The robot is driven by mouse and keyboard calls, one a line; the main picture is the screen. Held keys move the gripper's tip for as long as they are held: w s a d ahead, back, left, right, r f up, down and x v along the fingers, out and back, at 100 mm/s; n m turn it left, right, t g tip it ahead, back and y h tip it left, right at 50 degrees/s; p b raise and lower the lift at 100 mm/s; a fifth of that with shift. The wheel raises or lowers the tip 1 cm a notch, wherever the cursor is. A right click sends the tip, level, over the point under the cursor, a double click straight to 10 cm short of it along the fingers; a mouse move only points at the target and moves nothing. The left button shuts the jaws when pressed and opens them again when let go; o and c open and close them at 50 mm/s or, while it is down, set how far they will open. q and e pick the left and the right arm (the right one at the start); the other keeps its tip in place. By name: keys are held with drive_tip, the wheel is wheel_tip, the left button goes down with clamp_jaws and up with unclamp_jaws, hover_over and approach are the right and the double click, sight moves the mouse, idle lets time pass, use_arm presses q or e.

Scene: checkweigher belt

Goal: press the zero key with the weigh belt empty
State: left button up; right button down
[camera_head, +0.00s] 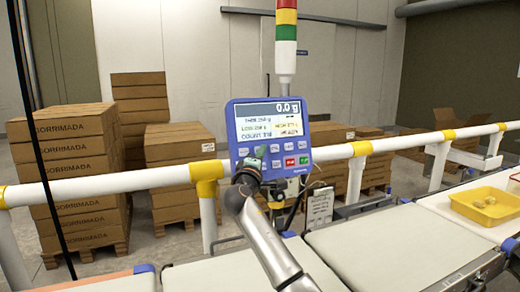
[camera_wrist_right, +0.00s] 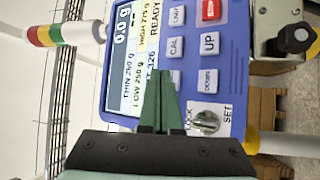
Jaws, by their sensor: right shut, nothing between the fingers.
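The blue weigher panel (camera_head: 268,140) stands on a post behind the belt. Its screen (camera_head: 268,107) reads 0.0 g, and rows of keys lie below. My right gripper (camera_head: 258,156) is shut and empty, in front of the lower left keys, hiding some. The visible belt sections (camera_head: 380,240) are bare. My left gripper is out of view.
A white rail with yellow joints (camera_head: 360,148) runs behind the belt. A yellow tray (camera_head: 487,218) with small items sits at the right. A signal tower (camera_head: 286,45) rises above the panel. In the right wrist view a SET key switch (camera_wrist_right: 205,121) is beside the fingers. Stacked cartons (camera_head: 75,160) stand behind.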

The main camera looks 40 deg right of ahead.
drive_tip(key=shift+s, duration=0.1)
drive_tip(key=s+p, duration=0.1)
drive_tip(key=s+a+r+p, duration=0.1)
drive_tip(key=s, duration=0.1)
drive_tip(key=s+p, duration=0.1)
drive_tip(key=shift+s+a+r, duration=0.15)
drive_tip(key=shift+s+a, duration=0.05)
idle(0.4)
drive_tip(key=shift+r, duration=0.15)
idle(0.5)
